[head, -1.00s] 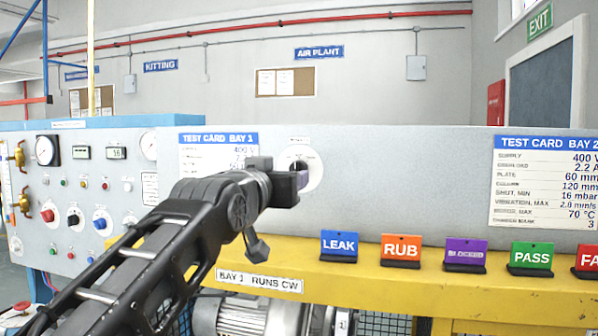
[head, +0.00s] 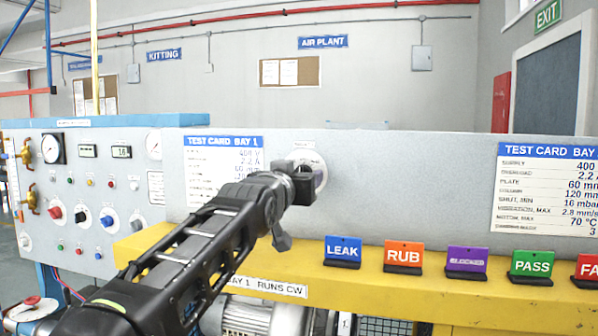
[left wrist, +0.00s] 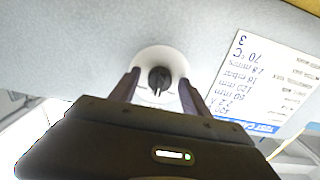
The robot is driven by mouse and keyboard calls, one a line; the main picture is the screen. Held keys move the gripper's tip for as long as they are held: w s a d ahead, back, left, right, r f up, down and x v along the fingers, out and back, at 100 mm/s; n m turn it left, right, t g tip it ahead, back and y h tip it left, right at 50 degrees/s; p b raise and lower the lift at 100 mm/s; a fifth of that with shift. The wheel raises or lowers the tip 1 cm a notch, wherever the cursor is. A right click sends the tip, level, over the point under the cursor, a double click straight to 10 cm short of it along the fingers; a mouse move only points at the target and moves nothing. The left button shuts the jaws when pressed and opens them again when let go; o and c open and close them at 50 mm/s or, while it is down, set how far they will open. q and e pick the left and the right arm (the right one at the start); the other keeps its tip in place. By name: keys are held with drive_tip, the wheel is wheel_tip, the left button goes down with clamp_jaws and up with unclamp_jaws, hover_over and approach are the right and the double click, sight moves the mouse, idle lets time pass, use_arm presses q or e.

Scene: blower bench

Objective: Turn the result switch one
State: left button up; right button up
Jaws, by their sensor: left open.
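The result switch is a round white dial plate (head: 309,159) on the grey panel, right of the Bay 1 test card. In the head view, my left gripper (head: 307,182) is in front of it and hides its knob and lower part. In the left wrist view, the black knob (left wrist: 159,79) stands roughly upright in the middle of the white plate (left wrist: 150,58). My left gripper (left wrist: 159,78) is open, with one finger on each side of the knob and a visible gap on both sides. My right gripper is not in view.
The Bay 1 test card (head: 222,160) is left of the dial; the Bay 2 card (head: 543,190) is far right. On the yellow ledge (head: 400,285) below stand LEAK (head: 343,248), RUB (head: 404,254), purple (head: 466,260) and PASS (head: 532,263) tags. The panel between dial and Bay 2 card is bare.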

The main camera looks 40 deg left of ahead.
use_arm(q)
clamp_jaws()
idle(0.6)
